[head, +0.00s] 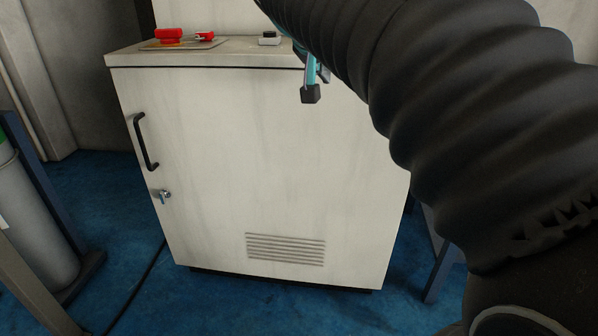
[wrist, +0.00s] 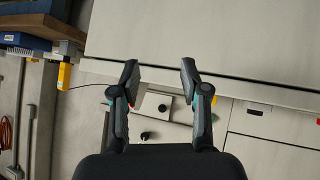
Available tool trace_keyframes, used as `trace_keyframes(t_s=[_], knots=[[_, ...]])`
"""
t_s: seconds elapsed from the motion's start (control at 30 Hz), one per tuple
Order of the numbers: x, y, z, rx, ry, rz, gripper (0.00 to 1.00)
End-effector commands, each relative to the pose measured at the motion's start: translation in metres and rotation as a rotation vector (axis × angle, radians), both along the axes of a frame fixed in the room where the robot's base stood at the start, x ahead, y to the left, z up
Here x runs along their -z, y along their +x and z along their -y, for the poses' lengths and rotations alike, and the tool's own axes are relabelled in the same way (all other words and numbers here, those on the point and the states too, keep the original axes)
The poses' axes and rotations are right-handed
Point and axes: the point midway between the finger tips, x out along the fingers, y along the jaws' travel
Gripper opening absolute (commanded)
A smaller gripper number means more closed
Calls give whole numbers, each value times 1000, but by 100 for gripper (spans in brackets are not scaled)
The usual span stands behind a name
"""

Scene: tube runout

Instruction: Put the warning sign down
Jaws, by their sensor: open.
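I see no warning sign in either view. My gripper (wrist: 160,80) is open in the wrist view, with its two dark fingers spread apart and nothing between them. In the head view only a dark fingertip (head: 310,94) and a bit of teal show, in front of the upper part of a white cabinet (head: 250,170). My black sleeved arm hides the rest of the gripper and the right part of the cabinet top.
On the cabinet top are red items (head: 169,36) on a plate and a small black-and-white item (head: 269,38). A grey cylinder (head: 38,215) stands at the left. In the wrist view, a blue box (wrist: 25,41) and a yellow object (wrist: 64,75) are at the left. Blue floor shows around the cabinet.

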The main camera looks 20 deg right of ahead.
Motion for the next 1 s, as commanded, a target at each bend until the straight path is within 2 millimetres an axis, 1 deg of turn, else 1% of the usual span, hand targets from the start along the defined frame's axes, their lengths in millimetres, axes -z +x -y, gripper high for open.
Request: trace_keyframes(t_s=[0.03,0.07,0.1,0.17,0.2,0.27,0.3,0.4,0.5,0.6,0.7,1.0], knots=[[22,-19,-15,-70,33,-42,45],[36,-29,-24,-114,53,-68,45],[55,-42,-37,-173,80,-101,45],[84,-64,-55,-260,119,-143,45],[104,-78,-68,-319,145,-169,45],[133,-100,-86,-402,183,-201,45],[152,-115,-98,-455,207,-218,45],[194,-147,-123,-571,259,-247,45],[226,-171,-142,-655,298,-261,45],[246,-186,-153,-706,322,-266,45],[256,-193,-158,-730,332,-268,45],[258,-194,-159,-734,334,-270,45]])
